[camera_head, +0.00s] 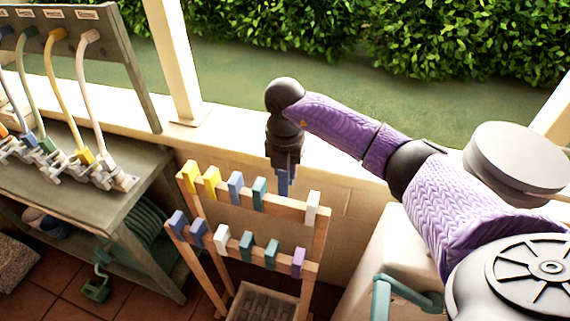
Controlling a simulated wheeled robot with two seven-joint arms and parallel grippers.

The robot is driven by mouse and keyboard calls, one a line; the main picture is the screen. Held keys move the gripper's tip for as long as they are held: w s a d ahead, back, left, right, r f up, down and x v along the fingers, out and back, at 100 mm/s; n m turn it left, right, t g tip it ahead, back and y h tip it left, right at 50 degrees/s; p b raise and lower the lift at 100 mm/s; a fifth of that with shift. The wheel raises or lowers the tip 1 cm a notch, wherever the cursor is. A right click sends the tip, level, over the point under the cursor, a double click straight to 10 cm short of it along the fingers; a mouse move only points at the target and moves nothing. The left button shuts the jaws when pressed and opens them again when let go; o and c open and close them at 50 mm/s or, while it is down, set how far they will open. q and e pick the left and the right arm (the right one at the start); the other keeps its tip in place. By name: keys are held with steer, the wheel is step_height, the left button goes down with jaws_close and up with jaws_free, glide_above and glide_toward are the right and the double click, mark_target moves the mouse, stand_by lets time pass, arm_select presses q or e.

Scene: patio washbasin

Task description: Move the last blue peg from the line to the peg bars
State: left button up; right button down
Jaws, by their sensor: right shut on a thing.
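My right gripper (284,168) points down above the back peg bar and is shut on a blue peg (284,184), which hangs below its fingers. The wooden peg bars (321,243) form a two-level rack. The back bar carries yellow, blue and teal pegs and a white peg (312,208) at its right end. A bare stretch lies between the teal peg (259,194) and the white one. The held peg shows over this stretch; I cannot tell if it touches the bar. The front bar carries blue, white, teal and purple pegs. My left gripper is out of view.
A grey-green bench (130,200) with coloured hoses and clamps stands at the left. A slatted crate (262,302) sits under the rack. A pale wall ledge (225,122) runs behind the rack. A teal handle (385,290) shows at the lower right.

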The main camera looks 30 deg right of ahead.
mark_target(286, 201)
step_height(286, 201, down, 7)
steer(key=b, duration=0.5)
steer(key=shift+f+b, duration=0.45)
steer(key=shift+f, duration=0.2)
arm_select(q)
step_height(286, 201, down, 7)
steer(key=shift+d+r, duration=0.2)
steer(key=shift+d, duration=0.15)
arm_select(e)
steer(key=shift+r, duration=0.1)
steer(key=shift+c, duration=1.9)
jaws_free()
step_height(286, 201, up, 8)
steer(key=p, duration=0.7)
steer(key=shift+r, duration=0.15)
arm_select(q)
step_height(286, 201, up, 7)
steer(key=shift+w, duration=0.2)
arm_select(e)
steer(key=shift+f, duration=0.2)
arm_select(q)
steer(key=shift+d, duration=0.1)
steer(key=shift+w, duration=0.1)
